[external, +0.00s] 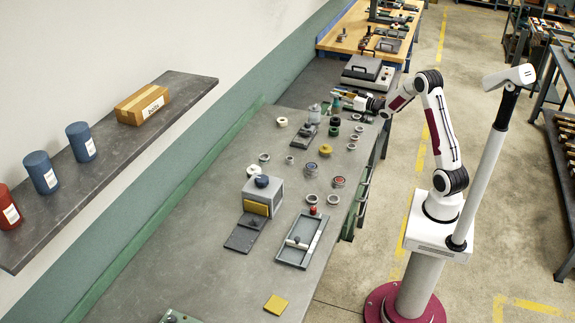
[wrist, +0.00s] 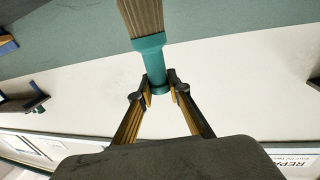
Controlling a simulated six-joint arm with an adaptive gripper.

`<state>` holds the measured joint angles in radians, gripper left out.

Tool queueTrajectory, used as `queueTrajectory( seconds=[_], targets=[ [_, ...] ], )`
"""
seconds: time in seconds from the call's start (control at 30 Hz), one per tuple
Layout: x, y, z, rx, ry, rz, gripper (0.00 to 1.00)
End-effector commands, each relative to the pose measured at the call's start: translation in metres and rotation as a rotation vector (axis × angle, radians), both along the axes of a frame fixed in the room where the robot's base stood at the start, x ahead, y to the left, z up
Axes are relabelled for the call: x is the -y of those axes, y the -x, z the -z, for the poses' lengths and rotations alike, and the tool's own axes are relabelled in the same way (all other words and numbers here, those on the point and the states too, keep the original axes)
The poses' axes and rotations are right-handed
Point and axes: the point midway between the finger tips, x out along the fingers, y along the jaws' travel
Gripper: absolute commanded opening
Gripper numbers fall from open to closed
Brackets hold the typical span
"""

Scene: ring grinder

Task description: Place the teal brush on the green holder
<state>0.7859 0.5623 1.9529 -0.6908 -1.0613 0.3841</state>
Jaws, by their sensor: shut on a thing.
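The teal brush (wrist: 151,60) has a teal handle and brown bristles. In the wrist view my gripper (wrist: 160,90) is shut on the lower part of its handle, and the bristles run out of the top of the picture. In the external view my gripper (external: 340,95) is over the far right part of the grey bench, with a small teal patch of the brush (external: 336,104) just below it. A small dark green piece (external: 335,121) stands on the bench near the gripper; I cannot tell for sure whether it is the green holder. The wrist view shows no holder.
Several metal rings and small parts stand around on the grey bench (external: 200,235). A grey box machine (external: 263,194) and a grey tray (external: 297,253) are nearer the camera. A grey case (external: 368,72) lies beyond my gripper.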

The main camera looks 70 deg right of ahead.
Motion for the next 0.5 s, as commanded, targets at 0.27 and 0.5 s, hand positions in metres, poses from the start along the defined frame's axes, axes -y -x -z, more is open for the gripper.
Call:
queueTrajectory(
  seconds=[0.27, 0.5],
  targets=[
    [0.000, 0.000, 0.010, 0.000, -0.001, 0.000, 0.00],
    [0.000, 0.000, 0.040, -0.003, -0.003, 0.000, 0.00]
  ],
)
